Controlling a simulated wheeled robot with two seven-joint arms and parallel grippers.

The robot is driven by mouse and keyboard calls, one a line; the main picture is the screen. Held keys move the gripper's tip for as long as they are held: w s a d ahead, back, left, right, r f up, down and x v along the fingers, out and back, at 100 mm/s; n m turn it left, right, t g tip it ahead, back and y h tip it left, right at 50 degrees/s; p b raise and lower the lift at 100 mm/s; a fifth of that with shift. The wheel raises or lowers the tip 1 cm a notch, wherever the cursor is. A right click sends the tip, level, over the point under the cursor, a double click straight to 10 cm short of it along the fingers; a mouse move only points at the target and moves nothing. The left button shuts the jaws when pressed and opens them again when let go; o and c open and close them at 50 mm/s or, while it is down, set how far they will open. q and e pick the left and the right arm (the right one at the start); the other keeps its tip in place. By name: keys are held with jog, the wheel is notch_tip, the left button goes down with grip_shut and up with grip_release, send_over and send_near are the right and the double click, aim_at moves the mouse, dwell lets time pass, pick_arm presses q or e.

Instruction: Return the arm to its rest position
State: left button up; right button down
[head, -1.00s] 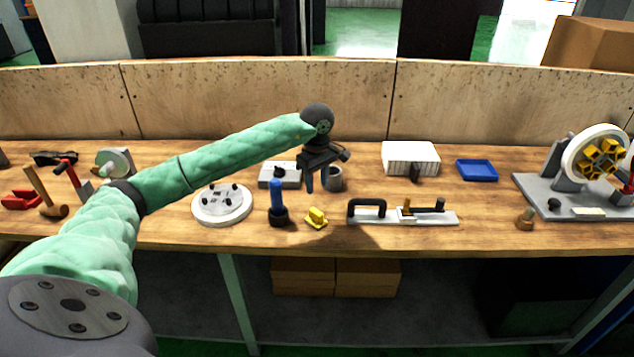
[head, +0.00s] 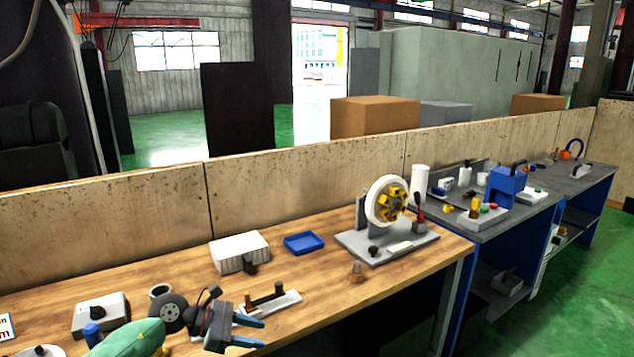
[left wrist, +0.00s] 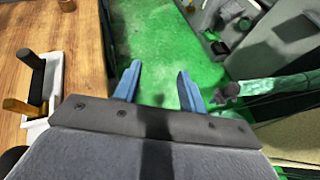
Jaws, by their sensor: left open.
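My left gripper (head: 256,332) is in the lower left of the head view, its blue fingers apart and pointing right, with nothing between them. The green sleeve of my left arm comes in at the bottom edge. In the left wrist view the open fingers (left wrist: 159,72) are over green floor, just beyond the wooden bench (left wrist: 85,40) edge. The fixture with a black handle and tan peg (head: 270,301) lies on the bench behind the gripper. It also shows at the left of the left wrist view (left wrist: 57,85). My right gripper is out of view.
A white ribbed box (head: 240,252), a blue tray (head: 304,243) and a brass bolt (head: 357,272) stand on the bench. A wheel fixture (head: 386,200) is at its right end. Green floor lies in front.

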pick_arm(q)
jog(key=s+d+r+n+t+h, duration=0.2)
jog(key=d+r+n+t+h, duration=0.4)
jog(key=n+t, duration=0.6)
jog(key=s+a+f+n+t+y, duration=0.1)
jog(key=s+a+f+n+y, duration=0.35)
jog(key=n+y, duration=0.8)
jog(key=s+a+f+n+t+y, duration=0.1)
jog(key=a+f+n+y, duration=0.6)
jog(key=n, duration=1)
jog(key=s+f+n+g, duration=0.5)
jog(key=s+f+g, duration=0.25)
jog(key=s, duration=0.55)
jog(key=s+f+n+g, duration=0.4)
jog(key=s+f+g, duration=0.3)
jog(key=s, duration=0.6)
jog(key=s+d+f, duration=0.1)
jog(key=s+f, duration=0.1)
jog(key=f, duration=1.9)
jog(key=s+d+f+h, duration=0.1)
jog(key=s+f, duration=0.2)
jog(key=f, duration=1.8)
jog(key=shift+d, duration=0.2)
